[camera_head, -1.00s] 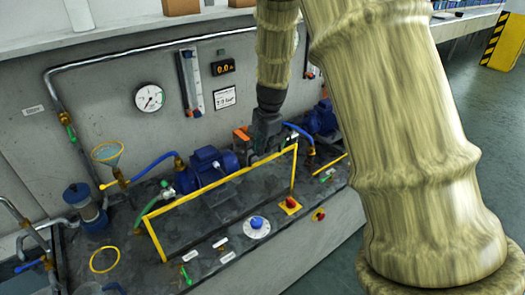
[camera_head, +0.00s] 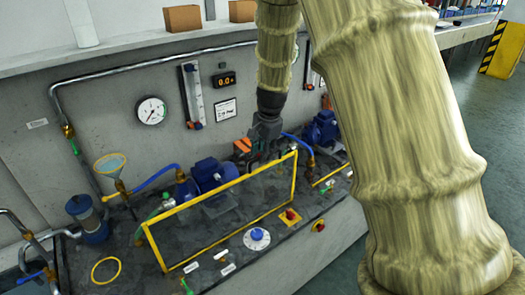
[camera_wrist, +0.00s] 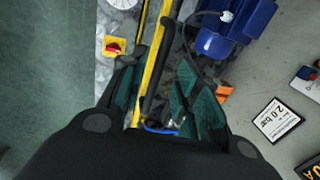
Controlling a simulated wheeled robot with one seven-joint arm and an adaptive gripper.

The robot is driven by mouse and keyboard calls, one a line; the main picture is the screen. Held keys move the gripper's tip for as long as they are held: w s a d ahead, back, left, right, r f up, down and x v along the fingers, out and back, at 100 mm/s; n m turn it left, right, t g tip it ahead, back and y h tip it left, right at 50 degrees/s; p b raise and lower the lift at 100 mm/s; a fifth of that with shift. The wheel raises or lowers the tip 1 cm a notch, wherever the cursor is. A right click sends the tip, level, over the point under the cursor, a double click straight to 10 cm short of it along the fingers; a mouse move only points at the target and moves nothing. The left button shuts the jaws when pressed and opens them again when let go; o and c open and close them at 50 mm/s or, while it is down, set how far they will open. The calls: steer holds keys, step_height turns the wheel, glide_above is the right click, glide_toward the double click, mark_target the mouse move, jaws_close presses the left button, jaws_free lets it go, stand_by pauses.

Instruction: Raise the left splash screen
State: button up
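The left splash screen (camera_head: 219,183) is a clear panel in a thin yellow frame, leaning over the left pump on the bench. Its top edge, both sides and bottom edge show in the head view. My gripper (camera_head: 266,152) is at the right part of the screen, just behind its top edge. In the wrist view my gripper (camera_wrist: 157,88) has its two teal-padded fingers apart. A yellow frame bar (camera_wrist: 152,80) and a black bar run between them. Whether a finger touches either is hard to tell. The head view hides the fingertips.
The blue left pump motor (camera_head: 212,175) stands behind the screen; another motor (camera_head: 320,128) is to the right. A gauge (camera_head: 151,110) hangs on the wall. A hose and funnel stand left.

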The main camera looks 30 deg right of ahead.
step_height(320, 180, up, 12)
steer(key=s, duration=0.2)
steer(key=shift+s+d+f, duration=0.15)
steer(key=shift+d, duration=0.05)
steer(key=shift+f, duration=0.1)
stand_by(0.3)
